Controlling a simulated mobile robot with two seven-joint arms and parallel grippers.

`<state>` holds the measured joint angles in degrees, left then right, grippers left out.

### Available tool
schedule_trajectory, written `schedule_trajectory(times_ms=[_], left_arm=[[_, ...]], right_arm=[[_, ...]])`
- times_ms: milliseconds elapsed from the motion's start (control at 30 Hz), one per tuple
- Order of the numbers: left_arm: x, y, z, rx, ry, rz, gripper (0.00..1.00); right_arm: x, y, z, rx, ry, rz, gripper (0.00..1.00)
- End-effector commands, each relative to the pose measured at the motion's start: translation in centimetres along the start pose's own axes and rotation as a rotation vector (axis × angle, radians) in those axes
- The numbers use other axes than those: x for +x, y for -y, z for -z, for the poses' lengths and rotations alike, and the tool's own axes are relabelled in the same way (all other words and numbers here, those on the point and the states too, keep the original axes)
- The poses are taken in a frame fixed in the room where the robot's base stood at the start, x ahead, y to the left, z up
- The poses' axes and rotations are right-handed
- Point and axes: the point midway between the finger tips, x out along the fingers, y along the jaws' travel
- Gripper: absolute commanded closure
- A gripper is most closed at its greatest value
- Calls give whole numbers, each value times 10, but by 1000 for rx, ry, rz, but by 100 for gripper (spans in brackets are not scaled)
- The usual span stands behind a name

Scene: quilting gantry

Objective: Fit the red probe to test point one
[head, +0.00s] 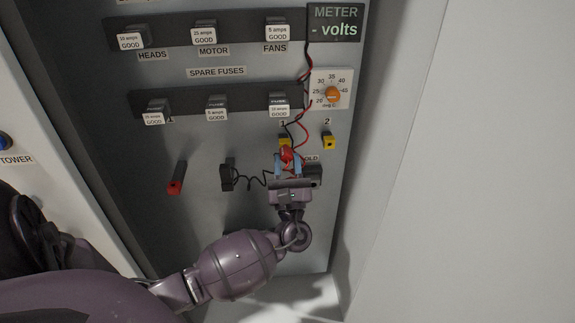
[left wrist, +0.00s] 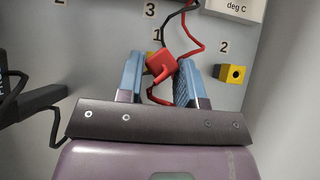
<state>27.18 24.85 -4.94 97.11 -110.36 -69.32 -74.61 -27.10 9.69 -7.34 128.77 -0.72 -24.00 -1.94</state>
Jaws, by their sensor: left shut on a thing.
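The red probe (head: 286,154) is between the blue fingers of my left gripper (head: 288,166), which is shut on it. In the left wrist view the red probe (left wrist: 162,66) sits between the fingertips (left wrist: 160,76), with a red wire beside it. Test point one, a yellow block (head: 285,142) under the label 1, is right behind the probe. It is mostly hidden in the left wrist view (left wrist: 150,56). I cannot tell whether the probe touches it. Test point two, a yellow block with a dark hole (left wrist: 232,74), is to the right. My right gripper is not in view.
A black clip-like part (head: 227,178) with a black wire is left of the gripper. A red-tipped lever (head: 174,187) is further left. Rows of fuses (head: 217,107), a dial (head: 332,95) and a meter display (head: 335,22) are above. The grey wall (head: 480,180) at right is bare.

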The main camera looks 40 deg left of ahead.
Motion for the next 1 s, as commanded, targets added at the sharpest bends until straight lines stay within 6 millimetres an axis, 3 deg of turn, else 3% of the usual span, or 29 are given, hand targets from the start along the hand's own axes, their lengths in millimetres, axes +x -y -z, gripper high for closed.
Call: schedule_trajectory(times_ms=[133,167,333,700,1000], left_arm=[[2,0,2,0,1,0,99],[2,0,2,0,1,0,63],[2,0,2,0,1,0,37],[0,0,2,0,-1,0,36],[-47,0,3,1,-4,1,36]], right_arm=[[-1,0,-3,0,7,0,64],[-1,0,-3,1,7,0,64],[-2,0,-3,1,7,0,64],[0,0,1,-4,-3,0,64],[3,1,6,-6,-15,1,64]])
